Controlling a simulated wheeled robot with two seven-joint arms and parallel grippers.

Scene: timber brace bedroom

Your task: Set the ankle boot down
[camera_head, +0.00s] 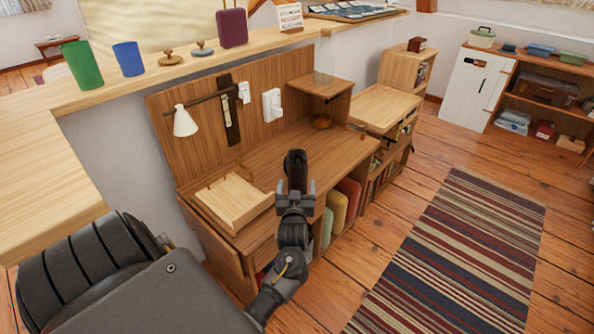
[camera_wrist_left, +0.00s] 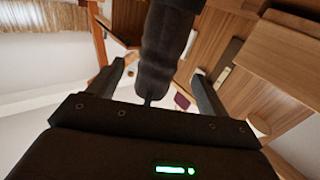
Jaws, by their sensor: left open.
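The ankle boot (camera_head: 295,160) is black and shows just beyond my left gripper (camera_head: 297,187), over the wooden desk (camera_head: 262,160). Its lower part is hidden by the gripper, and I cannot tell whether it touches the desktop. In the left wrist view, a dark part of the boot (camera_wrist_left: 163,45) reaches down from the top edge between the two fingers of the left gripper (camera_wrist_left: 163,75). The fingers are spread, with a gap visible on both sides of the boot. My right gripper is not in view.
A shallow wooden box (camera_head: 232,200) lies at the desk's left. A small raised shelf (camera_head: 320,86) stands at the desk's right end, and a wall lamp (camera_head: 185,121) hangs behind. Cups and a purple case (camera_head: 232,27) stand on the ledge. The desktop's middle is mostly clear.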

